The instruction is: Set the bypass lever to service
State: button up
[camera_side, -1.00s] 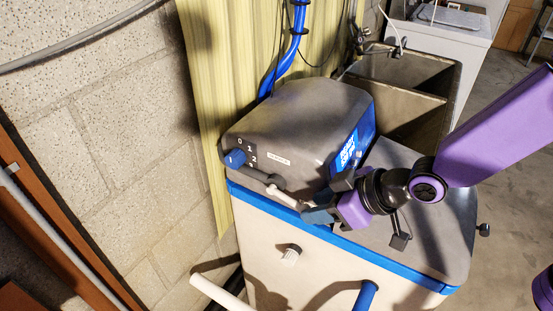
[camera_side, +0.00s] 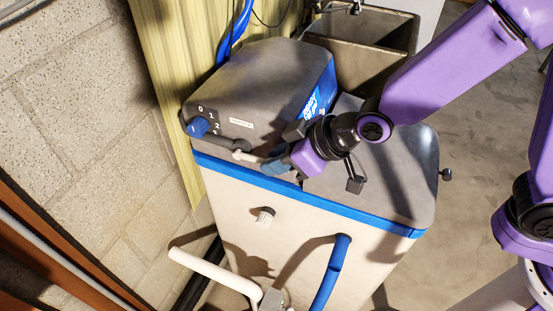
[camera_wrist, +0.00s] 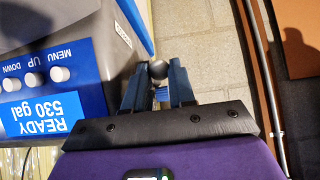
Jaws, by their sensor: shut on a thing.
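The water softener's grey head (camera_side: 255,85) carries a blue dial knob (camera_side: 198,127) beside the marks 0, 1 and 2. A dark lever arm (camera_side: 228,144) runs right and down from the knob along the head's lower front, with a pale piece (camera_side: 243,156) at its end. My gripper (camera_side: 270,165) is at that end, its blue fingers shut on the lever. In the wrist view a grey rounded end (camera_wrist: 158,70) sits between the fingertips of my gripper (camera_wrist: 158,84). The exact grip is partly hidden, and which mark the knob points to is hard to tell.
The display panel (camera_wrist: 45,105) reads READY 530 gal, with white buttons (camera_wrist: 33,79) near my fingers in the wrist view. A block wall (camera_side: 70,90) stands left, a sink (camera_side: 365,35) behind.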

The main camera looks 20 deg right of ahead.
jog(key=shift+a+r, duration=0.1)
jog(key=shift+r, duration=0.1)
jog(key=shift+w+a+r, duration=0.2)
jog(key=shift+r, duration=0.35)
jog(key=shift+w+a+r, duration=0.15)
jog(key=shift+w+r, duration=0.05)
jog(key=shift+r, duration=0.35)
jog(key=shift+w+a+r, duration=0.3)
jog(key=shift+r, duration=0.2)
jog(key=shift+w+a+r, duration=0.25)
jog(key=shift+r, duration=0.2)
jog(key=shift+w+a+r, duration=0.65)
jog(key=shift+r, duration=0.05)
jog(key=shift+a, duration=0.1)
